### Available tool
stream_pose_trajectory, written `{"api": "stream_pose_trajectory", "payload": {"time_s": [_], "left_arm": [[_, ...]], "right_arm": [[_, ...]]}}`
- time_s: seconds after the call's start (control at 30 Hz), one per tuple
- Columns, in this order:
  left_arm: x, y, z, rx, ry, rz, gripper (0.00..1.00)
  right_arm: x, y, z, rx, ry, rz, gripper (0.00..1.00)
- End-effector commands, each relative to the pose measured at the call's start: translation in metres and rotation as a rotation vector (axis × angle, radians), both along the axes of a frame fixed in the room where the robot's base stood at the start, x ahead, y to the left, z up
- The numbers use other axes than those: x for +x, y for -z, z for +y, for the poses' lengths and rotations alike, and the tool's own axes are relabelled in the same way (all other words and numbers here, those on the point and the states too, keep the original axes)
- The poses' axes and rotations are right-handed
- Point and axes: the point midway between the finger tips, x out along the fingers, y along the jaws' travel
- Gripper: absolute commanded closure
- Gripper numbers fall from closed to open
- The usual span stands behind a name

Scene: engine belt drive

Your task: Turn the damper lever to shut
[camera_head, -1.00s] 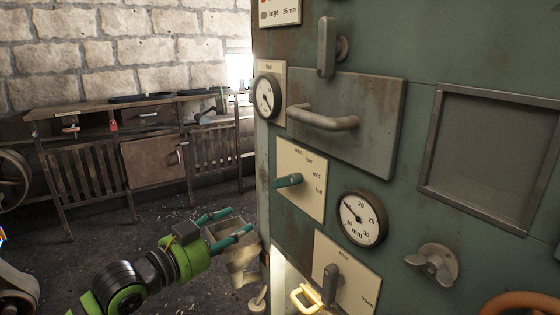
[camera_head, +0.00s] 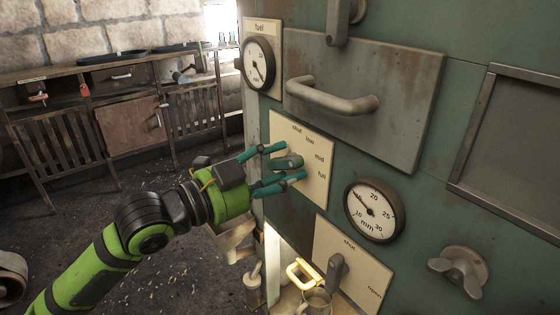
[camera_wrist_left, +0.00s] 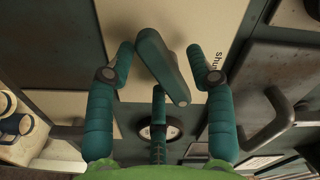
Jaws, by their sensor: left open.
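A teal-grey lever (camera_head: 287,161) sits on a cream plate (camera_head: 316,158) marked shut, low, mid and full. No damper label is readable. My left gripper (camera_head: 291,164) is open, its teal fingers reaching around this lever near the plate. In the left wrist view the lever (camera_wrist_left: 162,66) lies between two spread fingers, with gaps on both sides. A third finger (camera_wrist_left: 158,108) is below it. A second, grey lever (camera_head: 336,272) sits lower on a plate (camera_head: 362,270) marked shut and open. My right gripper is not in view.
A large drawer handle (camera_head: 335,100) juts out above the lever. A round gauge (camera_head: 375,209) marked mm sits to its lower right. A wing knob (camera_head: 460,269) is further right. A bench (camera_head: 110,95) is behind at left.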

Motion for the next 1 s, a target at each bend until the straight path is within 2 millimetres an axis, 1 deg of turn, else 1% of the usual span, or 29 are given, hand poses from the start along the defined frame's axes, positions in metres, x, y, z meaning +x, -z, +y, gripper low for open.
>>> {"api": "stream_pose_trajectory", "payload": {"time_s": [0.03, 0.1, 0.27, 0.3, 0.37, 0.4, 0.43, 0.77, 1.0], "left_arm": [[0.001, -0.001, -0.002, 0.0, 0.001, 0.0, 0.46], [0.002, 0.0, -0.003, 0.0, 0.0, 0.0, 0.46], [0.002, 0.0, -0.003, 0.001, 0.0, -0.001, 0.46], [0.002, 0.0, -0.003, 0.0, 0.0, -0.001, 0.5], [0.002, 0.0, -0.002, -0.001, -0.001, -0.001, 0.74], [0.002, 0.0, -0.002, -0.001, -0.001, -0.001, 0.9], [0.002, 0.0, -0.002, -0.001, -0.001, -0.001, 1.0], [0.002, -0.001, -0.003, -0.009, 0.0, 0.012, 1.0], [0.001, -0.002, -0.003, -0.068, 0.0, 0.093, 1.0]], "right_arm": [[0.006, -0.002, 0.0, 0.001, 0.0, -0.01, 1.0], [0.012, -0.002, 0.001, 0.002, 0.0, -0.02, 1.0], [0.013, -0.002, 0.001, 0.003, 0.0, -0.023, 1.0], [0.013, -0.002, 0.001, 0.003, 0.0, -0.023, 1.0], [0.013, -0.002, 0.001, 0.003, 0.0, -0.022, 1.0], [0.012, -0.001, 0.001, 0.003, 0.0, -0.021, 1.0], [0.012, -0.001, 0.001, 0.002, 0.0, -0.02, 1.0], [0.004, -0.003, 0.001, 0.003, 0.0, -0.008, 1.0], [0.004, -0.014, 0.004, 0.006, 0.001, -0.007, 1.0]]}}
